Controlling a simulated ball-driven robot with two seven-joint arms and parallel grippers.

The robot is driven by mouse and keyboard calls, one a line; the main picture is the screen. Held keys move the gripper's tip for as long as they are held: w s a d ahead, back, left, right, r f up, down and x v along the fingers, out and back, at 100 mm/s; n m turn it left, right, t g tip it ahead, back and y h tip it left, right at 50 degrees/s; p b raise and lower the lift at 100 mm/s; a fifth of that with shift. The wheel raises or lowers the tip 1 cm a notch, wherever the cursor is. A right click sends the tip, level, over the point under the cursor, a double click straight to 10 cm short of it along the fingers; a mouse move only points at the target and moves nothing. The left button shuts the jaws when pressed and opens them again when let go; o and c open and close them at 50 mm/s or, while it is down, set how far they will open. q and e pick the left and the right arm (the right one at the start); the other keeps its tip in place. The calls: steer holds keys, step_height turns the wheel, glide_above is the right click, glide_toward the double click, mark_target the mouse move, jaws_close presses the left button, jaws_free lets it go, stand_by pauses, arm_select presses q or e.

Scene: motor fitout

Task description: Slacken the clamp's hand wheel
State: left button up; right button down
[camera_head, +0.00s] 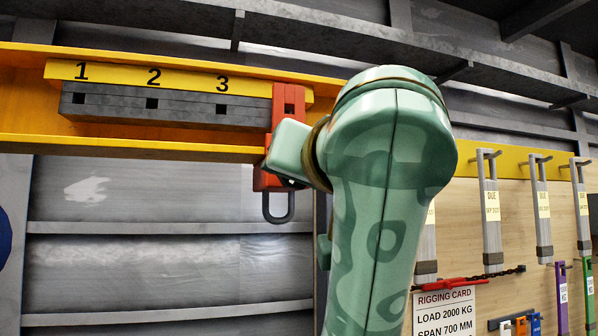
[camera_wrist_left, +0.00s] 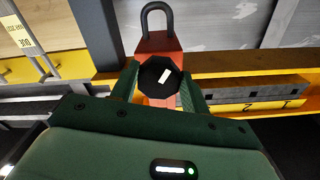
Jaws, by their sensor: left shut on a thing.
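The red clamp (camera_head: 288,98) sits on the yellow beam (camera_head: 130,147), just right of the number 3, with a dark shackle (camera_head: 279,212) hanging below it. It also shows in the left wrist view (camera_wrist_left: 158,44), where the picture is upside down. Its black, many-sided hand wheel (camera_wrist_left: 157,88) carries a white mark, tilted in that view. My left gripper (camera_wrist_left: 160,85) is shut on the hand wheel, one finger on each side. In the head view my arm hides the wheel and fingertips. My right gripper is not in view.
A grey notched bar (camera_head: 150,104) under the yellow 1-2-3 strip (camera_head: 120,73) runs left from the clamp. At right, grey slings (camera_head: 491,225) with due tags hang on a board. A rigging card (camera_head: 444,312) is below them. My arm covers the middle.

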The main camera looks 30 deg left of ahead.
arm_select(q)
steer(key=shift+n, duration=0.3)
steer(key=o, duration=1)
steer(key=shift+w, duration=0.1)
